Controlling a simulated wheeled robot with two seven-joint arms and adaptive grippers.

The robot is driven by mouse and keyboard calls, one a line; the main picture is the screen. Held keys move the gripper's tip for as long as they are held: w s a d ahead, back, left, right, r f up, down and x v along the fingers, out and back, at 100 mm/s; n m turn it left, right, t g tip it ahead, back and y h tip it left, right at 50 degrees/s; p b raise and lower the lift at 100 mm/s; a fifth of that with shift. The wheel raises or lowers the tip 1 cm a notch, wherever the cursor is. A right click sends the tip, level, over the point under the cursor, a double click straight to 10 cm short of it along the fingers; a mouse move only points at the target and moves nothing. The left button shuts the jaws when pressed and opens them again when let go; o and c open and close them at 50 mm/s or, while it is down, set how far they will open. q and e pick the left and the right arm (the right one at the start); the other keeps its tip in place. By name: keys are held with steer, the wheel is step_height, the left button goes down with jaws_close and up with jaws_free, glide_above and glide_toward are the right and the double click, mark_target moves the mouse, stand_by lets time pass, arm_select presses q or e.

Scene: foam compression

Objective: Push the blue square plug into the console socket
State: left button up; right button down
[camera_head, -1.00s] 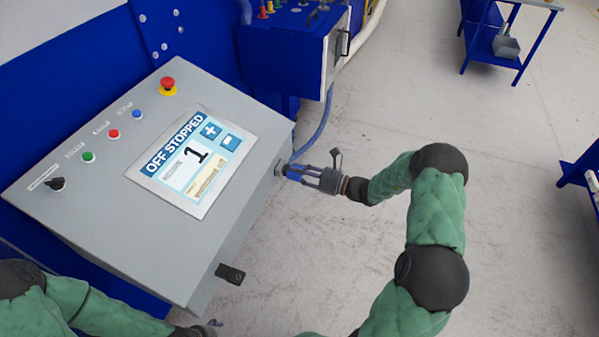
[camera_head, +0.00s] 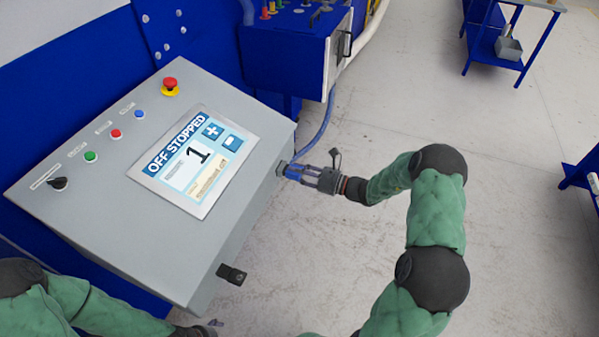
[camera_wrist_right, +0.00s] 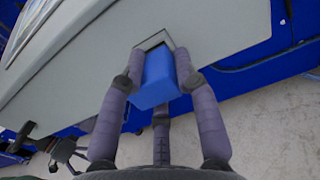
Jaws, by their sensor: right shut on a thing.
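The grey console (camera_head: 150,170) stands at the left with its screen facing up. The blue square plug (camera_wrist_right: 158,80) is between the fingers of my right gripper (camera_wrist_right: 156,68), which is shut on it. In the right wrist view the plug's far end meets the square socket (camera_wrist_right: 153,41) in the console's side; how deep it sits is hidden. In the head view the plug (camera_head: 293,172) is against the console's right side, with my right gripper (camera_head: 308,177) around it. My left gripper (camera_head: 212,327) is at the bottom edge, mostly cut off, and its jaw state is unclear.
A blue cable (camera_head: 322,130) hangs behind the plug. A black fitting (camera_head: 232,274) sticks out of the console's lower right side. A blue cabinet (camera_head: 290,55) stands behind. A blue cart (camera_head: 500,45) is at the far right.

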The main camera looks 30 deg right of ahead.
steer(key=shift+w+a, duration=0.4)
steer(key=c, duration=0.8)
jaws_free()
steer(key=shift+w, duration=0.1)
steer(key=shift+c, duration=0.2)
steer(key=p+v, duration=0.1)
steer(key=v, duration=0.5)
stand_by(0.8)
